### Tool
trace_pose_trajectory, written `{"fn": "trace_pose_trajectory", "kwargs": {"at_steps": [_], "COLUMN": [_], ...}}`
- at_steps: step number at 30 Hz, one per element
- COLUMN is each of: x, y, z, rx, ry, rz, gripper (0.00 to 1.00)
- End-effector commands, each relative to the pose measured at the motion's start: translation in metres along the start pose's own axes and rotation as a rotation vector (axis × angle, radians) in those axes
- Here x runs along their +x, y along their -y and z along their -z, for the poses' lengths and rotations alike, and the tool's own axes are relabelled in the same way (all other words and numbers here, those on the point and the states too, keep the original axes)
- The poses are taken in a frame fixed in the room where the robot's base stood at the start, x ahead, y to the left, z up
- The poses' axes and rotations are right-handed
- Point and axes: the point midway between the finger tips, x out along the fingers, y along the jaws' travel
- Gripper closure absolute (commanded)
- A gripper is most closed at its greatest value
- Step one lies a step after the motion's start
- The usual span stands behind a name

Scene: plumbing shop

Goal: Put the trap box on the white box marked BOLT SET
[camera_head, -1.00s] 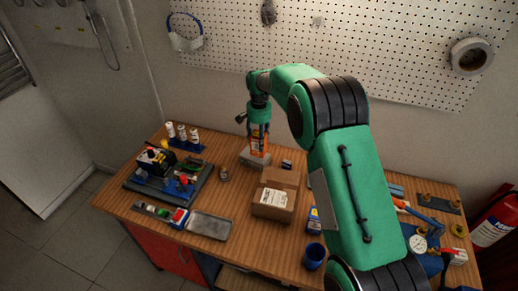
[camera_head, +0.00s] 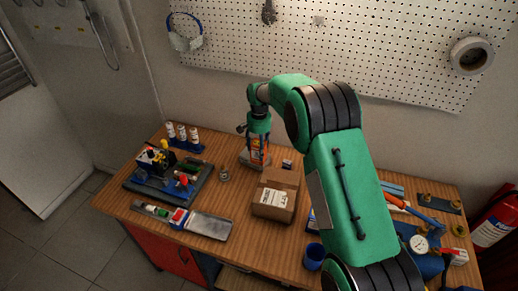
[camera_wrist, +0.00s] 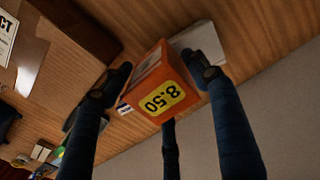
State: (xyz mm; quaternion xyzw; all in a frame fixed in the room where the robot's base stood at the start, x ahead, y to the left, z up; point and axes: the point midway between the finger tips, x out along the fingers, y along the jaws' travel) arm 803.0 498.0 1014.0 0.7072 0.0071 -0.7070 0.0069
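The trap box (camera_wrist: 160,84) is orange with a yellow label reading 8.50 in the wrist view. In the head view it (camera_head: 257,152) is under my gripper (camera_head: 258,138). My gripper's dark fingers (camera_wrist: 158,72) are around it in the wrist view and appear shut on it. The white box (camera_head: 244,159) is at the back of the bench, below and partly hidden by the trap box. It also shows beyond the trap box in the wrist view (camera_wrist: 203,38). I cannot read its marking, nor tell whether the two boxes touch.
A brown carton (camera_head: 274,194) stands in front of the white box. A small metal part (camera_head: 223,174) is to its left. A dark tray of parts (camera_head: 168,180) and white bottles (camera_head: 182,135) are further left. A blue cup (camera_head: 313,257) stands near the front edge.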

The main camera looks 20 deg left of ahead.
Motion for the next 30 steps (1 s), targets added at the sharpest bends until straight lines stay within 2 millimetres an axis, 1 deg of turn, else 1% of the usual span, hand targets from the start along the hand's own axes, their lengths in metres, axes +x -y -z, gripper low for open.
{"fn": "trace_pose_trajectory", "kwargs": {"at_steps": [11, 17, 23, 30], "x": [-0.001, -0.011, -0.035, -0.076], "y": [0.0, 0.0, 0.0, 0.0], "z": [0.0, 0.0, 0.0, 0.001], "rx": [0.0, 0.0, 0.0, 0.0], "ry": [0.0, 0.0, -0.002, -0.002], "rz": [0.0, 0.0, 0.001, 0.001], "gripper": [0.3, 0.3, 0.3, 0.3]}}
